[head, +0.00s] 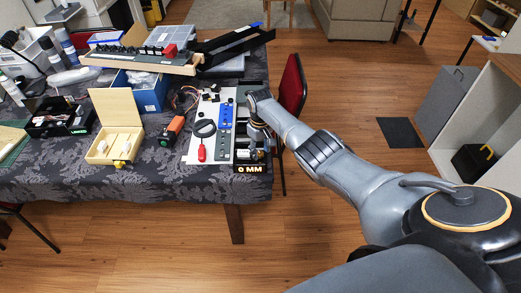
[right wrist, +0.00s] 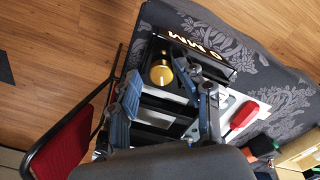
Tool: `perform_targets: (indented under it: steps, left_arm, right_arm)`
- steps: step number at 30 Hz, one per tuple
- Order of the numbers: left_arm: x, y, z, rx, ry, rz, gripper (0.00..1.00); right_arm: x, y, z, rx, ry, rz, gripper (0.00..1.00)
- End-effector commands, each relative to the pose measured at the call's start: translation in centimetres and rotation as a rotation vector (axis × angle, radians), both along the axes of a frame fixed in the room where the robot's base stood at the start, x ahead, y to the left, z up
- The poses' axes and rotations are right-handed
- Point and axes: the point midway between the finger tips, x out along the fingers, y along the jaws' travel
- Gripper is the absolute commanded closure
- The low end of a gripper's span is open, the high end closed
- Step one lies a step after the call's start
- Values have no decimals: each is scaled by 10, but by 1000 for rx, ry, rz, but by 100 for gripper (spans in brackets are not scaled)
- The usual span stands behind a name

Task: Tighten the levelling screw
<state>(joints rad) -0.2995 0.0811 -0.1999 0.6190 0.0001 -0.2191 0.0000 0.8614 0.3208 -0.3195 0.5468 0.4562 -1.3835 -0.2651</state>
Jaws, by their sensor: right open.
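The levelling screw appears as a brass-coloured round knob (right wrist: 161,72) with a light mark on its top, on a dark device at the table's edge. A lit "0 MM" display (head: 250,169) is on the front of this device, and the display also shows in the right wrist view (right wrist: 198,52). My right gripper (head: 257,142) points down over the device. In the right wrist view my right gripper (right wrist: 168,88) is open, its fingers apart on either side of the knob's line. I cannot tell whether they touch the knob. In the head view the arm hides the knob. My left gripper is not in view.
A red-handled screwdriver (head: 202,152) and a blue slotted bar (head: 226,117) lie left of the device. A wooden box (head: 128,107) and other clutter fill the table (head: 60,185) further left. A red chair (head: 292,88) stands close to the right edge.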

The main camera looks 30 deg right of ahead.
Motion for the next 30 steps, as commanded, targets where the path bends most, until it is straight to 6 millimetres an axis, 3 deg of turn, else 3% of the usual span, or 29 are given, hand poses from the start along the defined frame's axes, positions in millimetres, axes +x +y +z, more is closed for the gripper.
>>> perform_targets:
  steps: [8,21,30]
  left_arm:
    - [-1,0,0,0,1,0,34]
    - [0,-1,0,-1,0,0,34]
    - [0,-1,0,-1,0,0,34]
  right_arm:
    - [2,0,17,1,-5,1,52]
    - [0,-1,74,0,-2,0,52]
    - [0,-1,80,0,0,-1,52]
